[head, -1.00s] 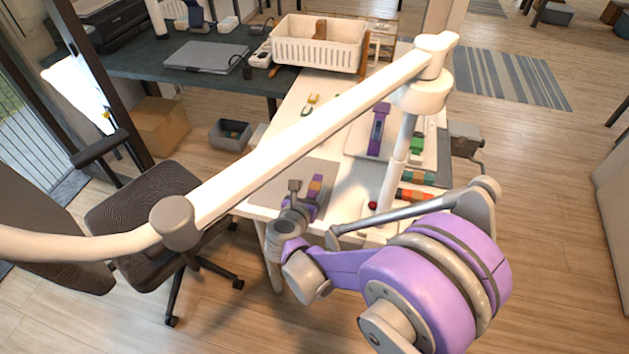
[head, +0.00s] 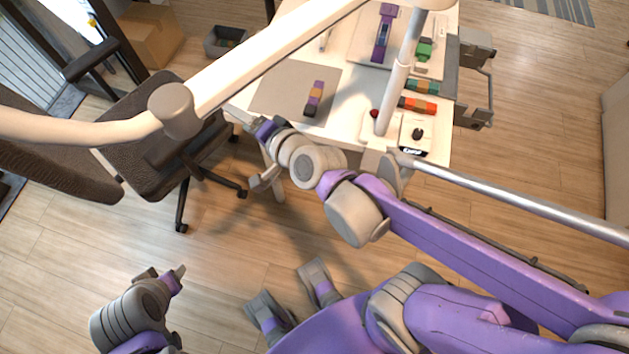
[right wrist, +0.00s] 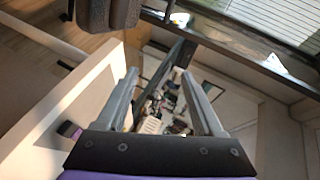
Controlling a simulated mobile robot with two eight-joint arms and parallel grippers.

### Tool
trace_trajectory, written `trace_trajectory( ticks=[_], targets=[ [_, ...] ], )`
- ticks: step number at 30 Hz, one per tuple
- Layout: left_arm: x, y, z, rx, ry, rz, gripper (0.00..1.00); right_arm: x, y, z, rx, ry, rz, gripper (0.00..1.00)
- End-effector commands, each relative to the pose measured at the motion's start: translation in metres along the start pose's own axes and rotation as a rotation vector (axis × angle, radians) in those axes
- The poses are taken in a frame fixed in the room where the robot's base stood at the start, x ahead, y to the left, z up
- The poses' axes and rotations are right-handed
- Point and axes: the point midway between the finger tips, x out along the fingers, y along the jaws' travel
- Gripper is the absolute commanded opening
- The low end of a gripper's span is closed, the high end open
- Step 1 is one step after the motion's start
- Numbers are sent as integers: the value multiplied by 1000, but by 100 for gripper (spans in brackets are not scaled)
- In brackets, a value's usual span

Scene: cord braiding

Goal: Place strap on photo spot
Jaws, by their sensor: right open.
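No label shows whether this mat is the photo spot. My right gripper (head: 238,115) is left of the strap, by the table's left edge, and apart from it. In the right wrist view its two fingers (right wrist: 166,105) are spread with nothing between them. A small purple piece (right wrist: 68,130) shows left of them, perhaps the strap's end. My left gripper (head: 178,272) is low at the left, away from the table; its opening is unclear.
A long purple strap (head: 384,35) lies on a board at the table's far side. An office chair (head: 165,140) stands left of the table.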

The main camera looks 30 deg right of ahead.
Motion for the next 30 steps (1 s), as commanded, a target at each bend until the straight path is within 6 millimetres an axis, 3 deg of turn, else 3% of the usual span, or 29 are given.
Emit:
trace_trajectory(
  ticks=[1, 4, 6, 10, 15, 30],
  targets=[
    [0, 0, 0, 0, 0, 0, 50, -15, 24, 13, -205, -77, 97, 69],
    [0, 0, 0, 0, 0, 0, 50, -48, 77, 27, -587, -243, 299, 69],
    [0, 0, 0, 0, 0, 0, 50, -73, 110, 26, -790, -346, 424, 69],
    [0, 0, 0, 0, 0, 0, 50, -111, 149, 18, -1016, -487, 588, 69],
    [0, 0, 0, 0, 0, 0, 50, -128, 164, 13, -1104, -551, 660, 69],
    [0, 0, 0, 0, 0, 0, 50, -127, 164, 13, -1101, -549, 656, 69]
  ],
)
